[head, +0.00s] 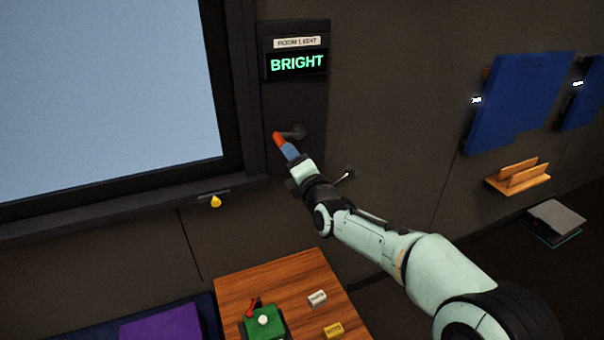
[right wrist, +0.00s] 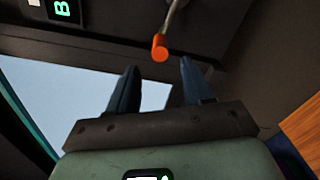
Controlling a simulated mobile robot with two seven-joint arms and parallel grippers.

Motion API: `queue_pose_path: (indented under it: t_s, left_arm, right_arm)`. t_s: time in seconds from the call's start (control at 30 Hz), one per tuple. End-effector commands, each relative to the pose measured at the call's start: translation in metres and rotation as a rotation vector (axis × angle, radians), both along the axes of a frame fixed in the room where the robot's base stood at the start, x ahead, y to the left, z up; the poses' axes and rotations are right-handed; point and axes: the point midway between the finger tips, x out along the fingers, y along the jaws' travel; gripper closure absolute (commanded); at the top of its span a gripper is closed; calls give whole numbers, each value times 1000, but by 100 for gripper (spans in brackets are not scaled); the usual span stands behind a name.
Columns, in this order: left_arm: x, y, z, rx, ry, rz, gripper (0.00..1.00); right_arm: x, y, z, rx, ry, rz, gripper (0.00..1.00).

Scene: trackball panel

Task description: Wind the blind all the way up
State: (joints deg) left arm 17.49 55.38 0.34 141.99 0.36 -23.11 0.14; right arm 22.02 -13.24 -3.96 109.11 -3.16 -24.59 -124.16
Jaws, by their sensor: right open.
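The crank's orange handle (head: 279,139) sticks out from its grey arm (head: 295,131) on the dark wall panel to the right of the window. In the right wrist view the orange handle (right wrist: 160,47) lies just beyond the gap between my fingertips. My right gripper (head: 287,148), with blue fingers, is at the handle in the head view; the right wrist view (right wrist: 158,64) shows its fingers apart with nothing between them. The visible window pane (head: 100,100) is plain light blue, with no blind showing across it. My left gripper is out of view.
A display (head: 297,63) above the crank reads BRIGHT under a room light label. A yellow knob (head: 216,202) sits below the sill. A wooden table (head: 270,283) with a green trackball box (head: 266,326) stands below. Blue panels (head: 515,100) and a wooden holder (head: 518,179) are at right.

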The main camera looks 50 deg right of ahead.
Motion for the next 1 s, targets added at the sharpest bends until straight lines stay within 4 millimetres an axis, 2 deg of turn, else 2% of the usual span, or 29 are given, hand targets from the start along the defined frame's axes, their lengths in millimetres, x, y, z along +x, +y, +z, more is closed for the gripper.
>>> queue_pose_path:
  t_s: [0.1,0.33,1.0]
  left_arm:
    - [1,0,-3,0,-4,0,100]
    - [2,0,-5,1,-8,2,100]
    - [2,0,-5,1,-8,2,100]
  right_arm:
    - [-23,12,0,-2,-1,-1,49]
    - [-46,25,0,-1,0,0,49]
    - [-49,27,0,0,0,1,49]
